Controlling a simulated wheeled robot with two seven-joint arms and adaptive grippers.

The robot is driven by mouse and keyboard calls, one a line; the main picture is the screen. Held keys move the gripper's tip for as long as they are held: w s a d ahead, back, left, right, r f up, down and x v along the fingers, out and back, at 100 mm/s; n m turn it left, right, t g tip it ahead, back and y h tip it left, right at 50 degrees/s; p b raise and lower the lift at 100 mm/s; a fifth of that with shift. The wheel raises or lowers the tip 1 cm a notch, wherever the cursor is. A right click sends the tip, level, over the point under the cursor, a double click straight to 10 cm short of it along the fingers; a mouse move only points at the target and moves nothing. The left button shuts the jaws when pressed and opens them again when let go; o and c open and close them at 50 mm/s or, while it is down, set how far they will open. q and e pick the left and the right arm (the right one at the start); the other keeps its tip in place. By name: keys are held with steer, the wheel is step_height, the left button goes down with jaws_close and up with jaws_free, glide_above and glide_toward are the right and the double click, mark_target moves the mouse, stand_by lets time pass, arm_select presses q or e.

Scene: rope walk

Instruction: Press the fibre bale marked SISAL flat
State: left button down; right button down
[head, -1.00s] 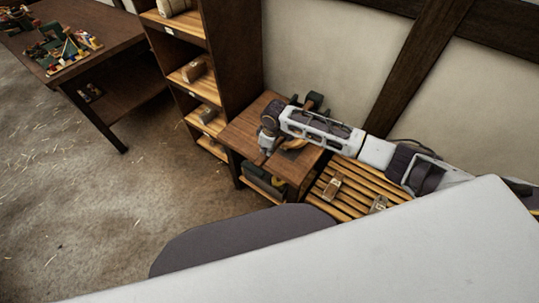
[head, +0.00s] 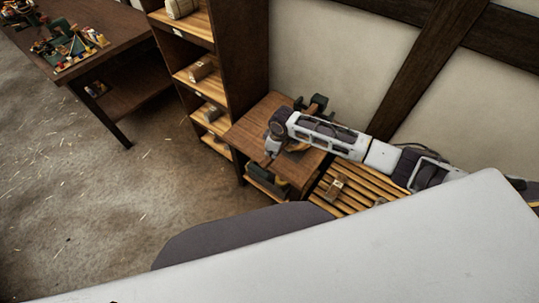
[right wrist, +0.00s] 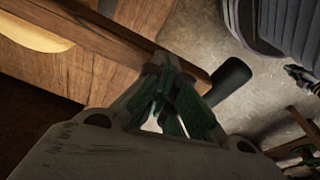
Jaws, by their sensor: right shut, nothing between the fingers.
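My right gripper (head: 270,154) is at the front edge of a small wooden table (head: 250,125), its arm reaching in from the right. In the right wrist view its green fingers (right wrist: 163,75) are closed together and hold nothing. A dark rounded bar like a handle (right wrist: 230,78) lies just beyond the fingertips; I cannot tell if they touch it. A dark green fixture (head: 317,106) stands at the back of the table. A tan thing (head: 298,146) beside it is mostly hidden by my arm. I can read no SISAL mark on anything. My left gripper is not in view.
A tall shelf unit (head: 235,45) with wrapped bundles (head: 201,70) stands left of the table. A slatted bench (head: 326,207) with a small bundle (head: 334,187) is at right. A workbench (head: 110,50) is far left. The floor between is open, with straw bits.

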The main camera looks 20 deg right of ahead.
steer(key=shift+g+h, duration=0.3)
steer(key=shift+g, duration=0.1)
steer(key=s+d+f, duration=0.1)
steer(key=f, duration=0.1)
steer(key=s+d+f, duration=0.1)
steer(key=shift+s+d+f, duration=0.15)
steer(key=shift+s+f, duration=0.25)
step_height(320, 180, up, 16)
steer(key=w+a, duration=0.1)
steer(key=shift+f+t, duration=0.15)
steer(key=shift+t, duration=0.25)
steer(key=shift+w, duration=0.1)
